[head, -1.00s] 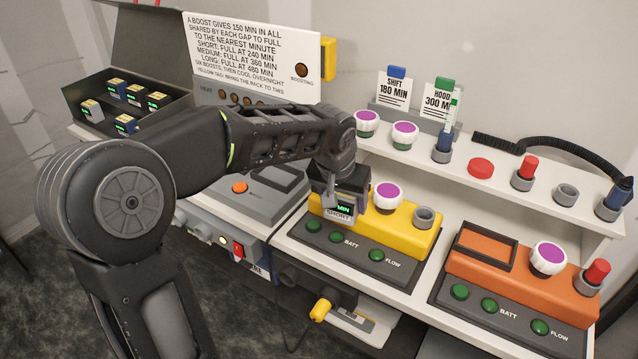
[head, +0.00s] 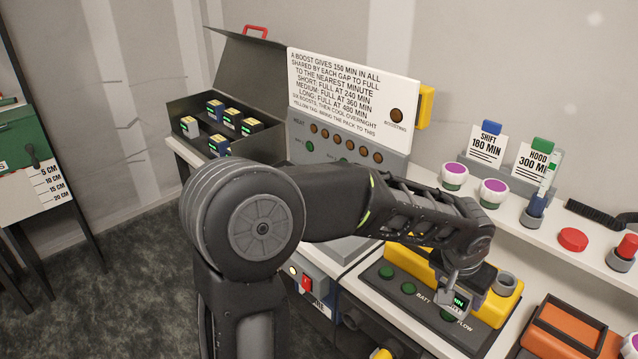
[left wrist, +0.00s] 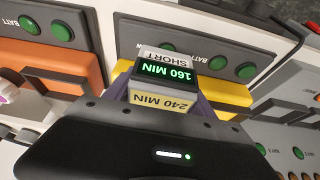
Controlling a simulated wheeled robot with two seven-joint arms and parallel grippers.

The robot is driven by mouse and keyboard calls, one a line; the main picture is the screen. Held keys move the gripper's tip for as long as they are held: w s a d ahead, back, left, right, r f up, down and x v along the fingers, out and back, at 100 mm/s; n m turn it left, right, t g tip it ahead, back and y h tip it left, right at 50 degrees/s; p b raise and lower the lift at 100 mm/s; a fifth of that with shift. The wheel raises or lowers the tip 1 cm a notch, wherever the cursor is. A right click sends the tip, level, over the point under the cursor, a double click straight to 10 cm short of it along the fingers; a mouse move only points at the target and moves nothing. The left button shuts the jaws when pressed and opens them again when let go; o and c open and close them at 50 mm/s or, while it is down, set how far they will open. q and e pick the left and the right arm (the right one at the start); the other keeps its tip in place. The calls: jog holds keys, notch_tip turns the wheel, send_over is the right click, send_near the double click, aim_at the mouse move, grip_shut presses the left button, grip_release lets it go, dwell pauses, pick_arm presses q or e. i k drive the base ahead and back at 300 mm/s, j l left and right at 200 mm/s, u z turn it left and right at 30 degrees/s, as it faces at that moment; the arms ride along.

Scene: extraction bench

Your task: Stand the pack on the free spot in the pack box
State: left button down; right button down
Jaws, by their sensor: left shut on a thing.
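My left gripper (head: 458,292) is shut on the pack (head: 459,303). In the left wrist view the pack (left wrist: 166,75) shows a green "160 MIN" display, a "SHORT" label and a pale yellow "240 MIN" band. It is held by the yellow unit (head: 508,302), in front of it in the head view; whether they touch is unclear. The pack box (head: 268,124) is dark, with its lid open, at the back left. Several packs stand in it, one at its left (head: 189,126) and one near the front (head: 219,145). The gripper is well away from the box. My right gripper is not in view.
A grey charging panel (head: 300,132) with a white instruction sign (head: 350,85) stands between box and gripper. A shelf at right holds purple-topped jars (head: 454,176), cards (head: 487,146) and a red cap (head: 572,240). An orange unit (head: 570,318) is at lower right.

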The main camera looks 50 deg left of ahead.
aim_at(206, 145)
jog(key=k+j, duration=0.1)
jog(key=j, duration=2.2)
jog(key=k+j, duration=0.15)
jog(key=j, duration=2.15)
jog(key=k, duration=0.05)
